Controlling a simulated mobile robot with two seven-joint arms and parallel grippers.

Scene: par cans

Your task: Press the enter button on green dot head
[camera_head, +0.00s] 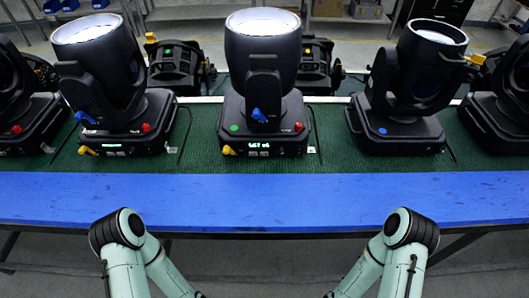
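The green dot head (262,60) is a black moving-head light standing upright in the middle of the front row. Its green dot (234,128) is at the left of its base, and a red dot (299,127) is at the right. A lit display (258,145) is on the base front with small controls beside it. I cannot tell which one is the enter button. Both my arms show only as bent links at the bottom, in front of the blue table edge, well short of the head. Neither gripper is in view.
Tilted heads stand at left (105,75) and right (415,70), the right one with a blue dot (382,130). Others are partly cut off at both sides. Smaller black fixtures (175,65) stand behind. The green mat (200,160) and blue table edge (265,200) in front are clear.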

